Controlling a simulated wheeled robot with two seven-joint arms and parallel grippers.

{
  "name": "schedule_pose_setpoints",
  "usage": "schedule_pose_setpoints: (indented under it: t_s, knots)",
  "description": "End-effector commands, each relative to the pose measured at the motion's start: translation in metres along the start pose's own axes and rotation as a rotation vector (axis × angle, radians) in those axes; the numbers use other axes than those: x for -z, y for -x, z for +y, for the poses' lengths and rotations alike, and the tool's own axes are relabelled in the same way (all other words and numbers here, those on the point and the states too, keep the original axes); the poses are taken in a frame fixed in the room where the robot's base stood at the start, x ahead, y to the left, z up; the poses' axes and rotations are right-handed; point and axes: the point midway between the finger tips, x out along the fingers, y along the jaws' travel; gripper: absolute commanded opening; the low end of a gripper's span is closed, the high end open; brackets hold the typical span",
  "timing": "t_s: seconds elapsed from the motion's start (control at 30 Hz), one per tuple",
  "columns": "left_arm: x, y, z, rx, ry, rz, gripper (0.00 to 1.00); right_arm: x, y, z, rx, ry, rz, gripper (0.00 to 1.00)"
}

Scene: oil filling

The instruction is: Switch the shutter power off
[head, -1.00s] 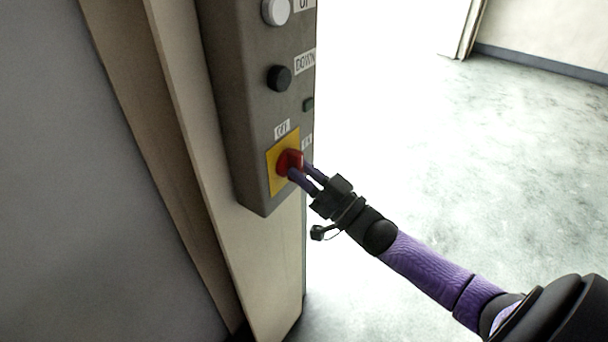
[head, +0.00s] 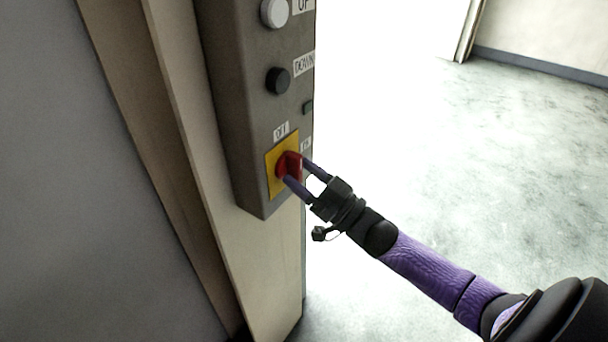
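The grey control box (head: 240,110) is fixed to the post in the head view. The red rotary switch knob (head: 290,166) sits on its yellow plate (head: 272,180) low on the box. Small labels are above the plate and at its right; the upper one (head: 281,131) seems to read OFF, and the right one is too small to read. My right gripper (head: 294,171) comes from the lower right. Its two purple fingers are spread, one on each side of the knob, close to it; contact is unclear. My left gripper is not in view.
Above the switch are a black button (head: 278,80) marked DOWN, a white button (head: 274,12) marked UP and a small dark green part (head: 308,107). The beige post (head: 268,270) stands below the box. Open floor (head: 480,160) lies to the right.

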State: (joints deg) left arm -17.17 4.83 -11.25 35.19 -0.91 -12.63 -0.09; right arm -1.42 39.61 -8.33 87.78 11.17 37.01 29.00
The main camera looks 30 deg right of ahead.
Motion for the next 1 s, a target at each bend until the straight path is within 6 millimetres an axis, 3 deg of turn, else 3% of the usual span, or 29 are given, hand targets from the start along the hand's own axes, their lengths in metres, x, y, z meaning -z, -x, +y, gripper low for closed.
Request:
schedule_pose_setpoints:
  t_s: [0.23,0.6,1.0]
  knots:
    - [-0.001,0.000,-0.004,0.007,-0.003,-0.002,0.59,0.000,0.011,0.000,-0.001,-0.001,-0.001,0.62]
    - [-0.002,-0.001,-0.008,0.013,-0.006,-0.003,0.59,-0.001,0.091,0.000,-0.001,0.000,-0.003,0.62]
    - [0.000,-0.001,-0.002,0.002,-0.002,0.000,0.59,0.000,0.099,0.000,0.000,0.000,0.001,0.62]
